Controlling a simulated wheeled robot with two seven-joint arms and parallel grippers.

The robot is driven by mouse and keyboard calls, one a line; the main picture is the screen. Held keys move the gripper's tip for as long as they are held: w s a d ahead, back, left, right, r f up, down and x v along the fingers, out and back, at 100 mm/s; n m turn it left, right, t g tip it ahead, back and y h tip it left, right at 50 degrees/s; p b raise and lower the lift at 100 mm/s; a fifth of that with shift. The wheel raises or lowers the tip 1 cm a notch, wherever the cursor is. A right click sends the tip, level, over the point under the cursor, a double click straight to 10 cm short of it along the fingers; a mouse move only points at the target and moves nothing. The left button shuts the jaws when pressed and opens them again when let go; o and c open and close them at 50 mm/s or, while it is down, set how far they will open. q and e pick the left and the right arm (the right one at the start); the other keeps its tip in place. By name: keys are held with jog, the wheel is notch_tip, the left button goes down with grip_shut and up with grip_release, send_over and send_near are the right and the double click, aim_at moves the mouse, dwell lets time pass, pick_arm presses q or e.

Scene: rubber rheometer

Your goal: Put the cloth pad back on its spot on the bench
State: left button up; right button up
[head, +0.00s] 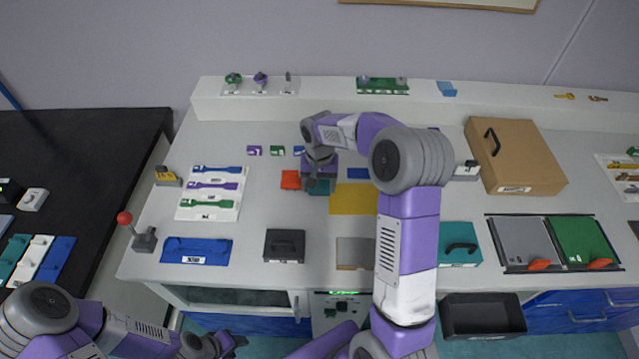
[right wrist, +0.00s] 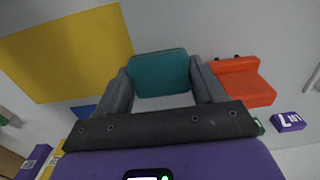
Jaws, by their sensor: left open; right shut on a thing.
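A teal pad (right wrist: 160,73), which I take to be the cloth pad, sits between the fingers of my right gripper (right wrist: 163,88). In the head view the teal pad (head: 319,187) shows at the front of my right gripper (head: 319,178), low over the bench. I cannot tell whether it touches the bench. The gripper is shut on it. A flat yellow square (head: 352,199) lies just right of it. An orange block (head: 290,180) is close on its left. My left gripper (head: 222,345) is open and empty at the lower left, off the bench front.
My right arm hides part of the middle bench. A white tool tray (head: 210,212), a dark case (head: 284,245) and a grey plate (head: 354,253) lie around the gripper. A cardboard box (head: 516,155) stands at the right. Bare bench shows between the dark case and orange block.

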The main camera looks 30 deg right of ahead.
aim_at(319, 185)
jog(key=shift+f, duration=0.5)
jog(key=o, duration=0.7)
jog(key=shift+c, duration=0.2)
notch_tip(319, 185, up, 13)
jog(key=p, duration=0.2)
jog(key=shift+p, duration=0.4)
